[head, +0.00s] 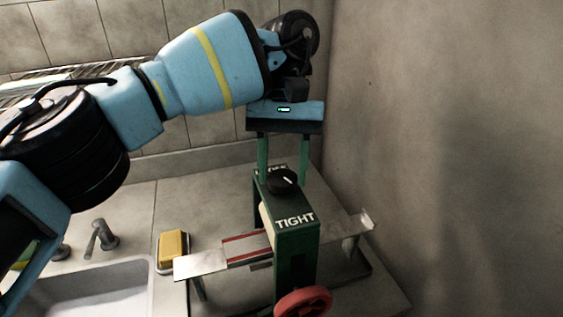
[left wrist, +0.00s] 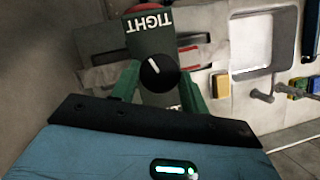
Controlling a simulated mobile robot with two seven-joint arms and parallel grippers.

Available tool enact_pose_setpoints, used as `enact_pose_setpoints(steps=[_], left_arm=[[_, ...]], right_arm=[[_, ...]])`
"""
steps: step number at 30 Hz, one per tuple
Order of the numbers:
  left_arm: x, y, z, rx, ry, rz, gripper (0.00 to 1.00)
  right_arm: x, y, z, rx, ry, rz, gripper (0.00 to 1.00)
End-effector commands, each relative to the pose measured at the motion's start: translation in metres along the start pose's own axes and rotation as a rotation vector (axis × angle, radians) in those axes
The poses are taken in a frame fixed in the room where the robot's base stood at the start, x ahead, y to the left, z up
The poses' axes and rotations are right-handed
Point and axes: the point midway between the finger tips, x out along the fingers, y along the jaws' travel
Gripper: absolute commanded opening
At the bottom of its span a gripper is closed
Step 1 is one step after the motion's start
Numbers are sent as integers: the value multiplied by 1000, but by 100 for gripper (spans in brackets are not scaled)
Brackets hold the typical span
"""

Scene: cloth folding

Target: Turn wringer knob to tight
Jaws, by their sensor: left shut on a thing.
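The black wringer knob (head: 283,182) sits on top of the green wringer housing (head: 296,240). White letters reading TIGHT (head: 295,220) are on the near side; a second label behind the knob is mostly hidden. The knob's white mark slants toward the TIGHT side. In the left wrist view the knob (left wrist: 158,76) shows with its mark angled toward the TIGHT lettering (left wrist: 149,22). My left gripper (head: 284,165) points down from above, its green fingers on either side of the knob, shut on it. The fingers also flank the knob in the wrist view (left wrist: 160,88). My right gripper is not in view.
A red wheel (head: 303,302) is on the wringer's near side. A metal plate (head: 205,262) with a red-edged strip runs through the wringer. A yellow sponge (head: 173,245), a tap (head: 102,237) and a sink (head: 100,290) are at left. A wall (head: 440,150) rises close on the right.

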Motion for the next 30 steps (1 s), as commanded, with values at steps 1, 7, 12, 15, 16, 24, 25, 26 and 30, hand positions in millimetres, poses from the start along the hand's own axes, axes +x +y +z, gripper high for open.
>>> enact_pose_setpoints(steps=[1, 7, 12, 15, 16, 24, 25, 26, 30], left_arm=[[-2, 1, 1, 37, 5, -19, 22], [-1, 2, 1, 181, 3, -78, 22], [-1, 2, 1, 271, 2, -112, 22], [-1, 3, 1, 309, 1, -127, 22], [-1, 3, 1, 318, 2, -131, 22], [-1, 3, 1, 362, 2, -147, 22], [-1, 3, 1, 363, 2, -148, 22], [-1, 3, 1, 364, 2, -148, 22], [0, 3, 1, 365, 2, -149, 22]], right_arm=[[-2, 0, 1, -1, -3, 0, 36], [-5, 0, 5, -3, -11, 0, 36], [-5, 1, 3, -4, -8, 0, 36], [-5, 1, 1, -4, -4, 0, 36], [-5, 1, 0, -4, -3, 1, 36], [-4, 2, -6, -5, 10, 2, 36], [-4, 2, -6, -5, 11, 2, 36], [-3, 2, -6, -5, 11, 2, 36], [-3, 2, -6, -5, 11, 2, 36]])
